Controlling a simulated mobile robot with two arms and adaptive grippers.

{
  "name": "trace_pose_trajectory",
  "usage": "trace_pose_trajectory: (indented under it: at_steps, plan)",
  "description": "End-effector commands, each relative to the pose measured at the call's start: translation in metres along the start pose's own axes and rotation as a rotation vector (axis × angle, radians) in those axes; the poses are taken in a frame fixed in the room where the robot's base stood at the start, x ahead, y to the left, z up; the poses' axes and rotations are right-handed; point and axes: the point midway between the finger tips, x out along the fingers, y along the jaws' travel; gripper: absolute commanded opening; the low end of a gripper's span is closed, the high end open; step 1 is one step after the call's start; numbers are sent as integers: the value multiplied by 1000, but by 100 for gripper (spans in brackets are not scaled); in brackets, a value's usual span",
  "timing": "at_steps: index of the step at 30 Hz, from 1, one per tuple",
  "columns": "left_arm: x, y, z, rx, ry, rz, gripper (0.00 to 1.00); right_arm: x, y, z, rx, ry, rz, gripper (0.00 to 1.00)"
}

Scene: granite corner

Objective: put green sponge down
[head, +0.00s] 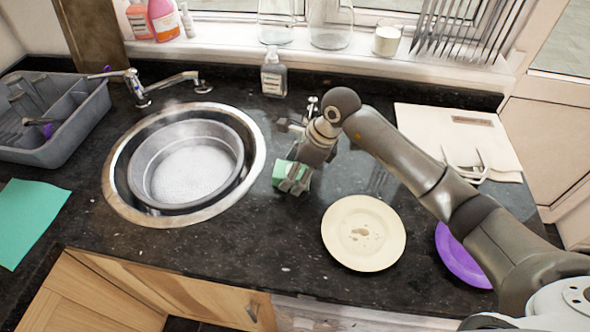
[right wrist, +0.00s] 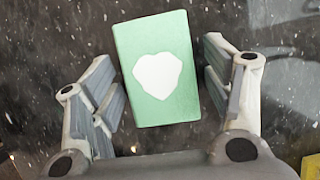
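The green sponge (head: 284,172) is a small block at the right of the sink, on or just above the dark counter; my gripper partly hides it in the head view. In the right wrist view the sponge (right wrist: 155,65) shows a white patch on its face and sits between the fingers. My right gripper (head: 296,186) is over it, pointing down. Its fingers (right wrist: 160,85) are apart, with dark counter showing between each finger and the sponge. My left gripper is not in view.
A round sink with a grey pan (head: 187,163) is to the left. A cream plate (head: 363,233) lies at the front right, a purple plate (head: 462,256) beyond it. A soap bottle (head: 273,74) stands behind. Counter between sink and cream plate is clear.

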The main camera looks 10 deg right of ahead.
Motion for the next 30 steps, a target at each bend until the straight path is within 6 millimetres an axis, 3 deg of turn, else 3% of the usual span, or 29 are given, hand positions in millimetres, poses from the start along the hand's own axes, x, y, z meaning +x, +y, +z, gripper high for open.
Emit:
trace_pose_trajectory:
  at_steps: [11, 24, 30]
  plan:
    - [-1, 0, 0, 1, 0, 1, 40, -10, -1, 1, -1, -1, -3, 73]
    - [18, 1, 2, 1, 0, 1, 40, -99, -1, 1, -2, 0, -4, 73]
    - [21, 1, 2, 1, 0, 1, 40, -120, 0, 1, 0, 0, -1, 73]
